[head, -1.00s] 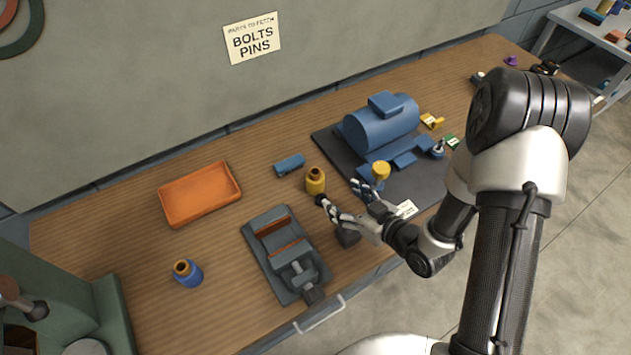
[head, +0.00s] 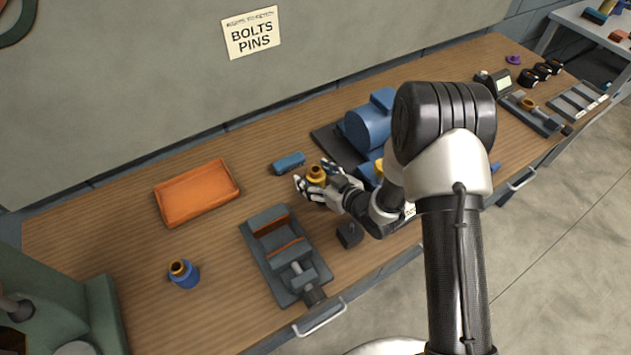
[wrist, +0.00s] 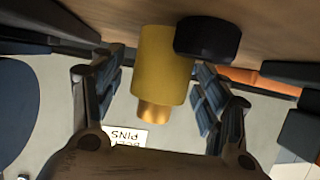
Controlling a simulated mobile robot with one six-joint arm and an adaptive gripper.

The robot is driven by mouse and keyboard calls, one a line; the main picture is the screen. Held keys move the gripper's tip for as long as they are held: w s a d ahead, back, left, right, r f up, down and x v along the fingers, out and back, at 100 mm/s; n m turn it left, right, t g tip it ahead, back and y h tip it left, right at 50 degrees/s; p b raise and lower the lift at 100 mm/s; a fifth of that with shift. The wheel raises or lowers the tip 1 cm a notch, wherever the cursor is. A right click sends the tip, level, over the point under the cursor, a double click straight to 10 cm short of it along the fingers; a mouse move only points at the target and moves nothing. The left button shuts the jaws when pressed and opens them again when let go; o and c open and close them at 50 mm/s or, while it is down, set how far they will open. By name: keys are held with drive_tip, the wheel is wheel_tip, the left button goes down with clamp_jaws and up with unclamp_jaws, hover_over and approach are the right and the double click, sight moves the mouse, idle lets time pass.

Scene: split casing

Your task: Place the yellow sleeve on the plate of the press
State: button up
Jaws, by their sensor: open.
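The yellow sleeve (head: 316,174), with a brass-coloured top, stands upright on the bench right of the orange tray. My gripper (head: 312,178) is open with its fingers on either side of the sleeve. In the wrist view the sleeve (wrist: 163,70) is between the spread fingers (wrist: 150,88), with a gap on the left; contact on the right I cannot tell. What looks like the press, a green machine (head: 62,290), is at the lower left of the head view. A grey round surface (head: 76,348), possibly its plate, is cut off by the frame edge.
The orange tray (head: 197,194), a blue sleeve (head: 184,274) and a grey vise (head: 286,257) lie between sleeve and press. A small blue block (head: 288,163) is just behind the sleeve. A blue motor (head: 368,126) is to the right. Bare bench (head: 225,250) lies left of the vise.

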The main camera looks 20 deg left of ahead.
drive_tip(key=shift+c, duration=0.4)
clamp_jaws()
idle(0.5)
drive_tip(key=shift+w+r, duration=0.1)
